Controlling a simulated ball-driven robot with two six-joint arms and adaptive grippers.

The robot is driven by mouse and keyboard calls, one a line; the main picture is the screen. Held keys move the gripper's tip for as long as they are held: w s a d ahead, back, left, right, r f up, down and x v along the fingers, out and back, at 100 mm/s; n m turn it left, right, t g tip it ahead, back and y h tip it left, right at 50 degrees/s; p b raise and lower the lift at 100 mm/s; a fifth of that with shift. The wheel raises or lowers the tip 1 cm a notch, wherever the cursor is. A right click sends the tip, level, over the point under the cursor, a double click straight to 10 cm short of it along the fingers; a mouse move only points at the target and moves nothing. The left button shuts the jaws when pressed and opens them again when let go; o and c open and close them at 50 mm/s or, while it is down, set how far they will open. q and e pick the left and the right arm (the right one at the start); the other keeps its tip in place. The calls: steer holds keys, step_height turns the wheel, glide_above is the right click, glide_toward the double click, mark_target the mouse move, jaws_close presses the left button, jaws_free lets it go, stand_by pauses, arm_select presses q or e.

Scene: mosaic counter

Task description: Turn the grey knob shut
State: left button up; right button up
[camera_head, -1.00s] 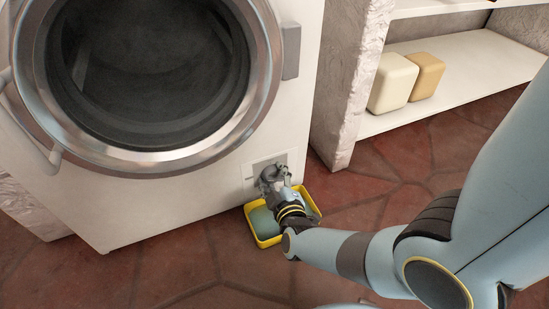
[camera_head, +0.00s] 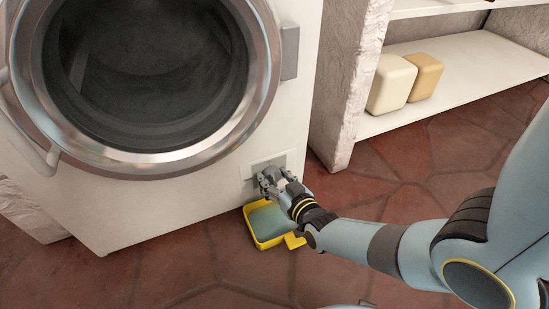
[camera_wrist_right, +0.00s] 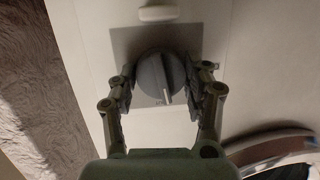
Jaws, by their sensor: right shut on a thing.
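The grey knob (camera_wrist_right: 158,78) is round with a pale pointer ridge and sits on a grey square panel (camera_wrist_right: 185,42) on the white washing machine's lower front. In the wrist view my right gripper (camera_wrist_right: 160,90) has a finger on each side of the knob and is shut on it. The ridge points towards the gripper's palm, slightly right. In the head view my right gripper (camera_head: 270,182) is at the panel near the machine's lower right corner and hides the knob. My left gripper is not in view.
A yellow tray (camera_head: 250,234) with greenish contents lies on the red tiled floor below the gripper. The washing machine's round door (camera_head: 262,110) is above left. A rough pillar (camera_head: 340,100) and a shelf (camera_head: 450,95) with two blocks stand right.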

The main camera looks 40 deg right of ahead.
steer(key=shift+f+m, duration=0.1)
steer(key=shift+m, duration=0.6)
steer(key=o, duration=0.9)
steer(key=v, duration=0.7)
steer(key=shift+s+d, duration=0.1)
steer(key=shift+s, duration=0.25)
